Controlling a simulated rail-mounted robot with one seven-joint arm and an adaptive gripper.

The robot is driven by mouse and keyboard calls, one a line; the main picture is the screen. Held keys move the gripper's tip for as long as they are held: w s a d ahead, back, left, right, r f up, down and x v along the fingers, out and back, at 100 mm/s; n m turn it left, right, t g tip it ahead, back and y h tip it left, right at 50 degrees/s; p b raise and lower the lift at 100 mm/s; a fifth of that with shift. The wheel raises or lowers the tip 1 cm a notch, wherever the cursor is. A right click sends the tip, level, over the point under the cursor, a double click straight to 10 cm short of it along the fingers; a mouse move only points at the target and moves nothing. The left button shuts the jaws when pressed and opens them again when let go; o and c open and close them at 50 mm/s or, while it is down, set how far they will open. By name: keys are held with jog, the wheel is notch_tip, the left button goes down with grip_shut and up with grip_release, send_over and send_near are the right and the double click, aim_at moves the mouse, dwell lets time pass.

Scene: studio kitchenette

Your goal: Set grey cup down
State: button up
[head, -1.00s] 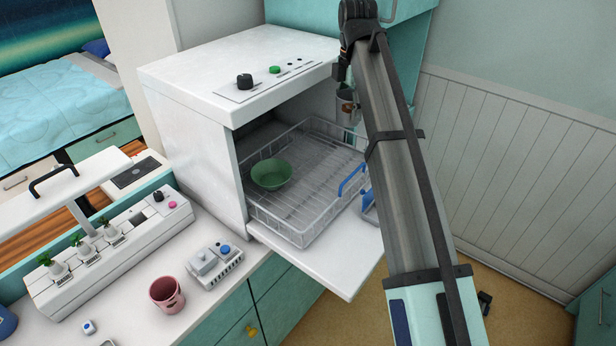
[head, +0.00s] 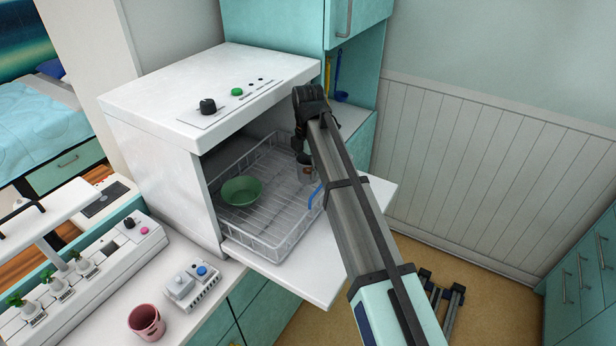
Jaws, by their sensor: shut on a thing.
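My gripper (head: 303,158) points down at the right side of the open dishwasher, partly hidden by my own arm. It is shut on the grey cup (head: 306,174), which is small and partly covered in this view. The cup appears over the right part of the wire rack (head: 262,248); I cannot tell whether it touches the rack. A green bowl (head: 241,191) sits in the rack to the left of the cup.
The white dishwasher (head: 160,175) has its door (head: 315,280) folded down under the rack. A blue handle-like piece (head: 316,196) is at the rack's right. A pink cup (head: 146,322) stands on the counter. The rack's middle is clear.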

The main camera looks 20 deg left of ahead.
aim_at(308, 180)
jog(key=shift+f+p, duration=0.5)
jog(key=shift+f, duration=1.7)
jog(key=shift+f, duration=0.2)
jog(key=o, duration=1.3)
jog(key=shift+r, duration=0.1)
notch_tip(308, 180, up, 12)
jog(key=b, duration=0.2)
jog(key=shift+b, duration=0.3)
jog(key=shift+r, duration=0.1)
